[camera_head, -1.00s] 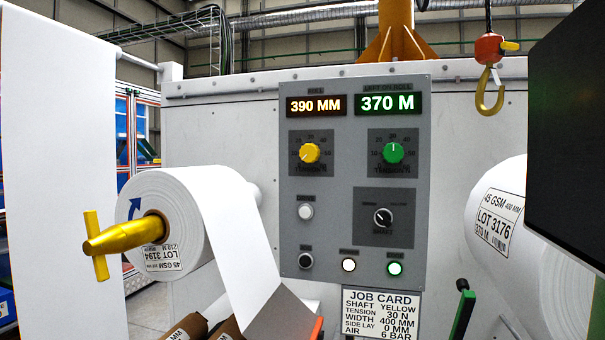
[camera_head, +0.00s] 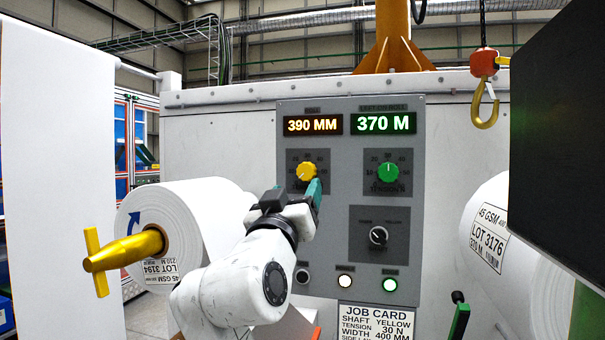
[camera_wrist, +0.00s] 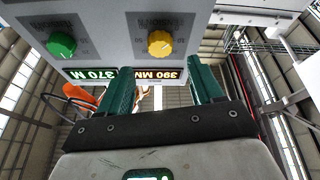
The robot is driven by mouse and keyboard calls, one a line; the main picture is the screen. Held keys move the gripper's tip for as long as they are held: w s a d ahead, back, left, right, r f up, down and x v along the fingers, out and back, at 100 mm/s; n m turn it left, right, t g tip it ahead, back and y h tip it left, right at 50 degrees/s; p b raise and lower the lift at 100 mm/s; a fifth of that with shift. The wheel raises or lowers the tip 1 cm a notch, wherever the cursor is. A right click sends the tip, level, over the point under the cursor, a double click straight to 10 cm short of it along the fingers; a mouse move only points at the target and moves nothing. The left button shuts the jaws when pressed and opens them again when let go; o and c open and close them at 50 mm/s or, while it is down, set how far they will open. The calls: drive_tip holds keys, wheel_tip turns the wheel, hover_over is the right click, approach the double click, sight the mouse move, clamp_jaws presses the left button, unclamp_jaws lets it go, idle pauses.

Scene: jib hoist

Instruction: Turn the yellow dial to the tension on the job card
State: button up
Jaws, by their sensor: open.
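The yellow dial (camera_head: 306,172) sits on the grey control panel (camera_head: 340,240), under the amber 390 MM display. Its pale mark seems to point to the lower left; its exact setting is too small to read. In the wrist view the yellow dial (camera_wrist: 160,43) shows beyond the fingertips, upside down. My gripper (camera_head: 295,193) is just below the dial, open and empty. Its teal fingers also frame a gap in the wrist view (camera_wrist: 163,85). I cannot tell whether a fingertip touches the dial. The job card (camera_head: 376,322) reads shaft yellow, tension 30 N, width 400 mm; its bottom is cut off.
A green dial (camera_head: 388,173) is to the right, under the 370 M display. A black selector knob (camera_head: 378,236) and lit buttons are lower. A paper roll (camera_head: 190,215) on a gold shaft stands left. A dark screen (camera_head: 550,140) and hanging hook (camera_head: 485,105) are right.

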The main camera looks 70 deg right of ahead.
sight(305, 175)
drive_tip(key=p+x, duration=0.2)
drive_tip(key=x, duration=0.4)
drive_tip(key=shift+d+r, duration=0.15)
drive_tip(key=shift+d, duration=0.25)
drive_tip(key=shift+c, duration=0.3)
drive_tip(key=c, duration=1)
drive_tip(key=shift+m+b, duration=0.3)
drive_tip(key=shift+b, duration=0.2)
